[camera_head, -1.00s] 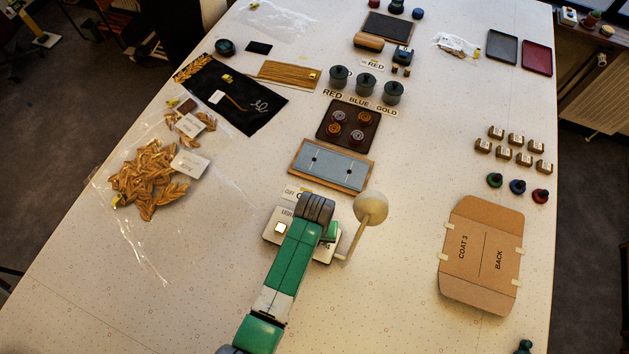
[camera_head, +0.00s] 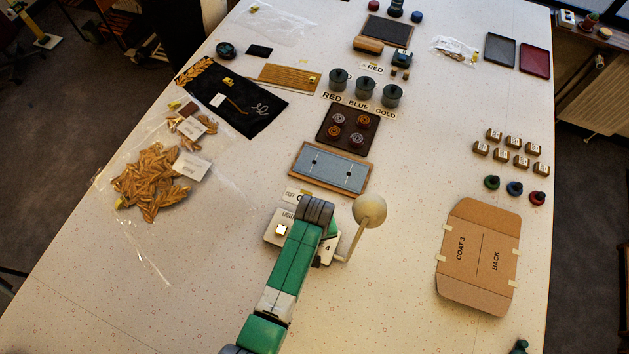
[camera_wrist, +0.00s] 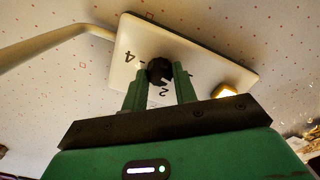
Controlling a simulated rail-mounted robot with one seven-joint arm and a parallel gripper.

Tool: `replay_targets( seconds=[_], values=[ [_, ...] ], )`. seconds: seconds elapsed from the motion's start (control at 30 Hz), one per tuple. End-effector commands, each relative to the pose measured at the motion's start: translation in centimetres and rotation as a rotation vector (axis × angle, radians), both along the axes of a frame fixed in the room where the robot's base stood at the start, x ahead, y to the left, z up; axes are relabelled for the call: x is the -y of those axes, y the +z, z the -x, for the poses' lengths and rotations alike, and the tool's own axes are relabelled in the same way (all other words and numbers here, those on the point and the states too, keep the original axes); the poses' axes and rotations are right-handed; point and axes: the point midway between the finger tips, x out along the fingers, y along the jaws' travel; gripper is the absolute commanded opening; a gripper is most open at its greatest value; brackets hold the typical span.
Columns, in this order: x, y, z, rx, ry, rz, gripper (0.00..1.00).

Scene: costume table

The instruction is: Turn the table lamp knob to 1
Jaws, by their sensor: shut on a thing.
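The table lamp has a white base plate (camera_head: 273,236) and a pale round head (camera_head: 369,210) on a thin arm. In the wrist view the base plate (camera_wrist: 128,48) carries a black knob (camera_wrist: 159,70) with printed numbers around it. A 4 and a 2 are readable; another mark right of the knob is partly covered. My gripper (camera_wrist: 160,78) is shut on the knob, one green finger on each side. The knob's pointer cannot be made out. In the head view my arm hides the knob and most of the gripper.
The lamp's arm (camera_wrist: 50,45) rises close to the left of my gripper in the wrist view. A blue-grey board (camera_head: 330,168) lies beyond the lamp. A cardboard piece (camera_head: 478,258) lies to the right, with clear table between.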

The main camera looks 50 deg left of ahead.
Motion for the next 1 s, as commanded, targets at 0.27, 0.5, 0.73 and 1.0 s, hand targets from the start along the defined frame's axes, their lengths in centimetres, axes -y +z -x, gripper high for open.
replay_targets(
  seconds=[0.27,0.5,0.73,1.0],
  values=[
    [0.0,0.11,-0.03,-0.001,0.125,0.0,0.05],
    [-0.06,0.06,-0.02,0.0,0.172,-0.001,0.05],
    [-0.05,0.05,-0.02,0.0,0.177,-0.001,0.05],
    [-0.05,0.04,-0.02,0.0,0.176,-0.001,0.5]
  ],
)
